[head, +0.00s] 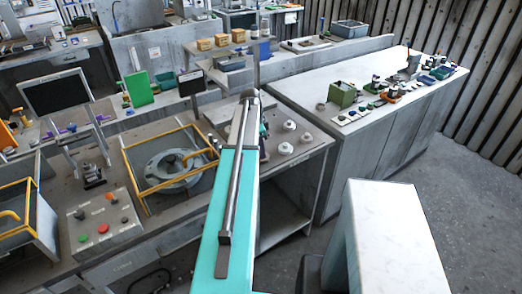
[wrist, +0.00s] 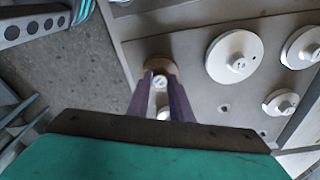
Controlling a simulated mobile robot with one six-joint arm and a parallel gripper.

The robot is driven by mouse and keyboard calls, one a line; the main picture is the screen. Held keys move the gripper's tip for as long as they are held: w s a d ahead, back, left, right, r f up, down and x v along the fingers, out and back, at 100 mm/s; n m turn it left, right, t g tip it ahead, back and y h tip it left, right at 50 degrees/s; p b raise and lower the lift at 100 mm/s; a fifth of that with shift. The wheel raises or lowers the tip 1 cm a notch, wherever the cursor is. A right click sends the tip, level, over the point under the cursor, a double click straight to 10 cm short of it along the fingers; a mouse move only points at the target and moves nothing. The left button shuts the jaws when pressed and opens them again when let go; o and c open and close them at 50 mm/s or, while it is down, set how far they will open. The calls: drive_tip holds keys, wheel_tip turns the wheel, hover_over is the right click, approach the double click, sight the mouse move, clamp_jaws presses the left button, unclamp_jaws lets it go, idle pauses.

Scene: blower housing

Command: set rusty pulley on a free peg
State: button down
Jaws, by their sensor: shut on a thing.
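In the wrist view my gripper (wrist: 160,88) points down with its two fingers close together. It is shut on the rusty pulley, a brown disc (wrist: 158,65) whose far rim shows beyond the fingertips; the fingers hide much of it. It is over the left part of the grey plate (wrist: 195,105); I cannot tell whether it touches the plate. A small round mark (wrist: 223,107) on bare plate may be a free peg or a hole. In the head view my arm hides the gripper and the pulley.
Several pale pulleys stand to the right, including a large one (wrist: 234,56) and a smaller one (wrist: 281,102). They also show on the bench in the head view (head: 288,125). A yellow-framed tray (head: 142,195) with a grey housing is left of my arm.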

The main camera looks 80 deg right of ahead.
drive_tip(key=shift+w+f, duration=0.1)
drive_tip(key=shift+f, duration=0.4)
idle(0.3)
drive_tip(key=c, duration=1.5)
unclamp_jaws()
drive_tip(key=shift+r, duration=0.15)
drive_tip(key=shift+r+p, duration=0.4)
drive_tip(key=shift+r, duration=0.7)
drive_tip(key=shift+r, duration=0.1)
drive_tip(key=shift+r+p, duration=1.3)
drive_tip(key=shift+r, duration=1.1)
